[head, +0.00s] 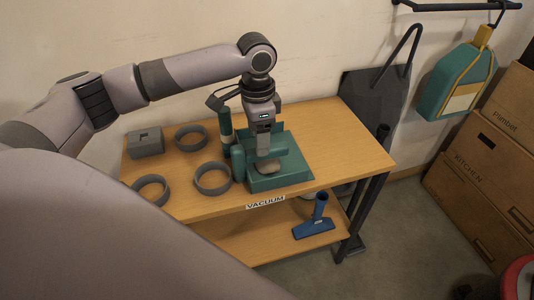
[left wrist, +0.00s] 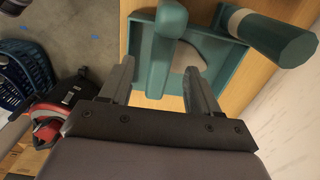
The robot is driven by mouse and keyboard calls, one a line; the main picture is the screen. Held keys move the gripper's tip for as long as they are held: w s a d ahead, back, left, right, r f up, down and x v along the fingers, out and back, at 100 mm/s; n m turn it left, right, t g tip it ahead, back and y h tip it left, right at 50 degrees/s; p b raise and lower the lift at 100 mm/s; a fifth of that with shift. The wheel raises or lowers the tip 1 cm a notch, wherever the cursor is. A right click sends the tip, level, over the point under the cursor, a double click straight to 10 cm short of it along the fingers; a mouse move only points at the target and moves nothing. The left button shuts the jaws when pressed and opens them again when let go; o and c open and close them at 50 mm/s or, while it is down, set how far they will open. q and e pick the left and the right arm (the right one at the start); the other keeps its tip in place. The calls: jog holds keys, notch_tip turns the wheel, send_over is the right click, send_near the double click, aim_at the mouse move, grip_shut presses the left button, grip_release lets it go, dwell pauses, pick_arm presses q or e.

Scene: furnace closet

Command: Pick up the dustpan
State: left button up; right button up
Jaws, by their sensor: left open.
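A teal dustpan (head: 290,173) with a shallow open pan and a thick rounded handle lies on the wooden table, near its middle. A small beige-grey piece shows in the pan. My left gripper (head: 267,147) points down over the pan and hides part of it. In the left wrist view my left gripper (left wrist: 160,70) is open, its two fingers apart. The dustpan's handle (left wrist: 162,55) shows between the fingers in that view; I cannot tell whether a finger touches it. My right gripper is not in view.
Grey rings (head: 212,179) and a grey block (head: 146,142) lie on the table's left. A teal cylinder with a pale band (head: 226,125) stands beside the dustpan. A blue brush-like tool (head: 314,226) is on the lower shelf. Boxes (head: 490,150) stand at right; the table's right end is clear.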

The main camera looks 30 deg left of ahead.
pick_arm(q)
jog(key=f, duration=0.3)
jog(key=f+b, duration=0.1)
jog(key=f, duration=0.3)
jog(key=shift+s+a+f, duration=0.1)
jog(key=shift+a, duration=0.1)
grip_shut()
dwell(1.2)
